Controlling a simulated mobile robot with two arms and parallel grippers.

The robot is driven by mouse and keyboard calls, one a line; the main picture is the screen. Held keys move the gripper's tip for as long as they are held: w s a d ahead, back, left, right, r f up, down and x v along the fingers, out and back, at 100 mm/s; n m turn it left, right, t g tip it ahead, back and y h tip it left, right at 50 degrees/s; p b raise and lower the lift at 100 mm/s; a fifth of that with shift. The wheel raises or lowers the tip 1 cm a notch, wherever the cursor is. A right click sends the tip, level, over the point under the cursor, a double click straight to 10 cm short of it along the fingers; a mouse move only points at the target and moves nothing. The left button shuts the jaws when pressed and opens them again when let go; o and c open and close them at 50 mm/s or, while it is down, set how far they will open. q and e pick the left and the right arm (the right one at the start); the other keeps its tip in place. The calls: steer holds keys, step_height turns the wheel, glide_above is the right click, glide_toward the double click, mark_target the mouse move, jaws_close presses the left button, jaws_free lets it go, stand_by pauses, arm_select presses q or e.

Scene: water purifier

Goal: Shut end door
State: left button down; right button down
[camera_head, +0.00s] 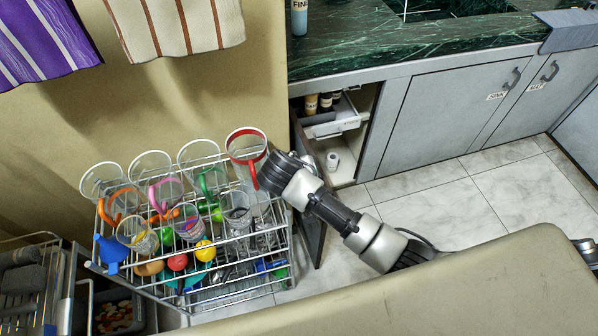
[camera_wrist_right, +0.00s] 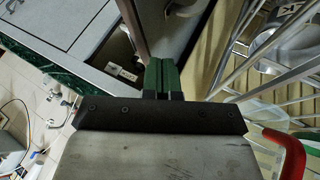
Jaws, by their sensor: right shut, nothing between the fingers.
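The end door (camera_head: 314,238) of the counter cabinet stands open, swung out toward me beside the wire rack. My forearm covers part of it. The cabinet opening (camera_head: 345,160) shows behind it. My right gripper reaches in from the lower right with its wrist across the door, near the red-handled glass jug (camera_head: 247,150); its fingertips are hard to make out there. In the right wrist view its green fingers (camera_wrist_right: 161,76) are shut and empty, close to the door's edge (camera_wrist_right: 133,28); I cannot tell whether they touch it. My left gripper is not in view.
A wire rack (camera_head: 200,292) full of glass jugs and coloured items stands close on the left of the door. A white drawer unit (camera_head: 336,121) and bottles are inside the cabinet. Closed grey doors and clear tiled floor (camera_head: 430,205) lie to the right.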

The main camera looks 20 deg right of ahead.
steer(key=shift+x, duration=1.9)
steer(key=shift+w+a, duration=0.1)
